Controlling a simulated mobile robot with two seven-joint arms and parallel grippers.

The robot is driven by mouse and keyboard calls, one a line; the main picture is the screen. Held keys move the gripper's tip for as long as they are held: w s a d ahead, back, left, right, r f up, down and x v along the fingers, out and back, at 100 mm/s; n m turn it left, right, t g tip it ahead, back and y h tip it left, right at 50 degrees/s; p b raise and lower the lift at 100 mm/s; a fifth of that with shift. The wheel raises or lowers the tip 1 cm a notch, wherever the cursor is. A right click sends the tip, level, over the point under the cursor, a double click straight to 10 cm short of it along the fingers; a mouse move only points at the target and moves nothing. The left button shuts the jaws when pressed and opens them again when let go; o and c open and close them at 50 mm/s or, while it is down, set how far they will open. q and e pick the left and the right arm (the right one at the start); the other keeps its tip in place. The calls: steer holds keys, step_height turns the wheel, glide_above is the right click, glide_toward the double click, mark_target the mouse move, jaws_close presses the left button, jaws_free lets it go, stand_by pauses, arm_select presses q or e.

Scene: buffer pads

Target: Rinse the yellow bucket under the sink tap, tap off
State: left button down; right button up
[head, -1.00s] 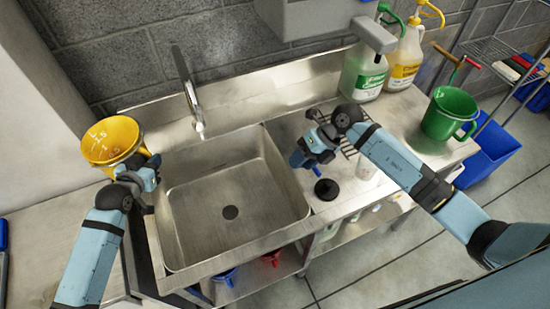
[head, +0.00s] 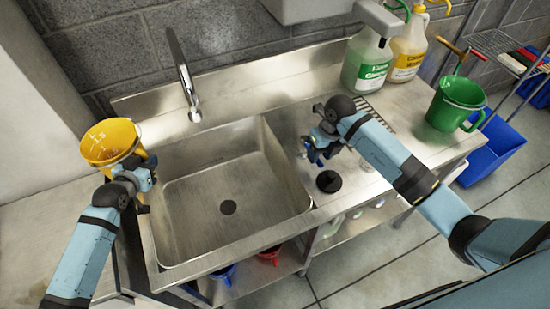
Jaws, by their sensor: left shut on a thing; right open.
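The yellow bucket (head: 108,140) is at the left edge of the sink, tilted so that its inside shows, with pale markings on the inner wall. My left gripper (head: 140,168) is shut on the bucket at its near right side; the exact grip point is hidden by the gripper. The steel sink basin (head: 270,200) looks empty, with a dark drain in its floor. The tap (head: 184,75) curves over the back of the basin, and no water shows from it. My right gripper (head: 312,155) is open and empty above the counter, just right of the basin.
A black round piece (head: 328,181) sits on the counter near my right gripper. A green bucket (head: 456,104) and jugs, one green-labelled (head: 367,62) and one yellow-labelled (head: 408,50), stand at the back right. A blue bin (head: 492,150) is on the right. The basin interior is free.

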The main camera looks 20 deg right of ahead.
steer(key=shift+a+f, duration=0.15)
steer(key=shift+f, duration=0.5)
jaws_close()
